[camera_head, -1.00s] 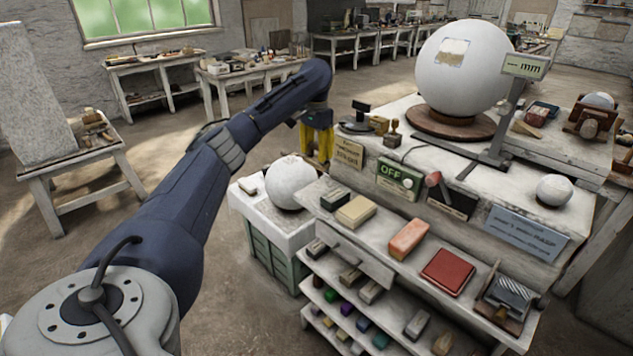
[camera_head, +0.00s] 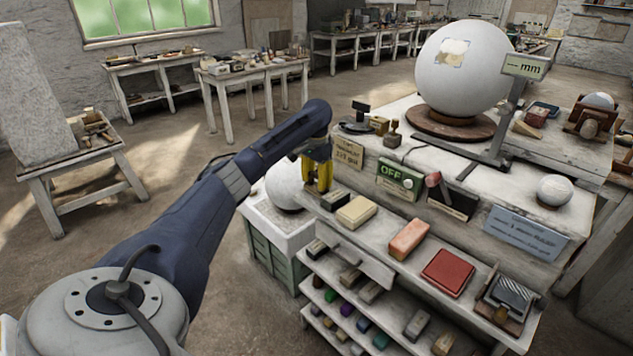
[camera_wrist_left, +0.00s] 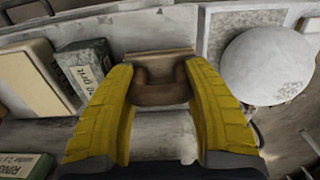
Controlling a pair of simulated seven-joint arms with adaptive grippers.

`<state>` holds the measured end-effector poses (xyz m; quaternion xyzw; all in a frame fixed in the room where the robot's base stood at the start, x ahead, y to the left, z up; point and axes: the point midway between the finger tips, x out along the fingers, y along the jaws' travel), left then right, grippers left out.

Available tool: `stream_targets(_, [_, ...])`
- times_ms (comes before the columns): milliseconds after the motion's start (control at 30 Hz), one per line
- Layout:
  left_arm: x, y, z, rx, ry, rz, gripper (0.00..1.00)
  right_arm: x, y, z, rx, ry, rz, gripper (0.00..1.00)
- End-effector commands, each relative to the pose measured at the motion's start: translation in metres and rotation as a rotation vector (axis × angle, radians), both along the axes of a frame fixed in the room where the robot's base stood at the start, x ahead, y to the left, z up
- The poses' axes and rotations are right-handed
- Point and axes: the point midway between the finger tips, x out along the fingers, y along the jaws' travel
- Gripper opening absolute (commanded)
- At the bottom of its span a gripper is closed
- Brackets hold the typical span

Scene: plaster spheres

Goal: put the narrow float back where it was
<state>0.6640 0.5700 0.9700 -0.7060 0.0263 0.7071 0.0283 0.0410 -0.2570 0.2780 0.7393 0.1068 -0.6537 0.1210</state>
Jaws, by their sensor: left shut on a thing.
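My left gripper (camera_head: 318,188) is at the left end of the stepped bench, beside the white sphere on the green crate. In the left wrist view its yellow fingers (camera_wrist_left: 165,100) are shut on the narrow float. The float's brown handle (camera_wrist_left: 160,92) lies between them, with a pale wooden edge beyond it. In the head view the float is hidden or too small to make out. I cannot tell whether the float touches the surface beneath. My right gripper is not in view.
The white sphere (camera_head: 285,186) is close to my left gripper; it also shows in the wrist view (camera_wrist_left: 268,66). A dark block (camera_head: 335,198) and a beige block (camera_head: 357,212) lie on the step beside it.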

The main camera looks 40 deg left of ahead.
Motion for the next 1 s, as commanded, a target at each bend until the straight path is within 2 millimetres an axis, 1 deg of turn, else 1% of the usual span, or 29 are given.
stream_targets(400, [0.0,0.0,-0.004,0.0,-0.002,0.0,0.13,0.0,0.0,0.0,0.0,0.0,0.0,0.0])
stream_targets(433, [0.0,0.0,-0.004,0.0,-0.002,0.0,0.55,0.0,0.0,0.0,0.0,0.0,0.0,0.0])
stream_targets(567, [0.0,0.0,-0.004,0.0,-0.001,0.0,0.7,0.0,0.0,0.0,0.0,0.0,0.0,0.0])
stream_targets(600, [0.0,0.0,-0.004,0.0,-0.001,0.0,0.72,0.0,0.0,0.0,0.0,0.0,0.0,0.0])
stream_targets(867, [0.0,0.0,-0.003,0.001,-0.002,0.0,0.72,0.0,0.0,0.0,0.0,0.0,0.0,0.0])
stream_targets(1000, [0.001,0.0,0.008,0.001,-0.004,-0.001,0.72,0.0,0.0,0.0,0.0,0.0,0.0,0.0])
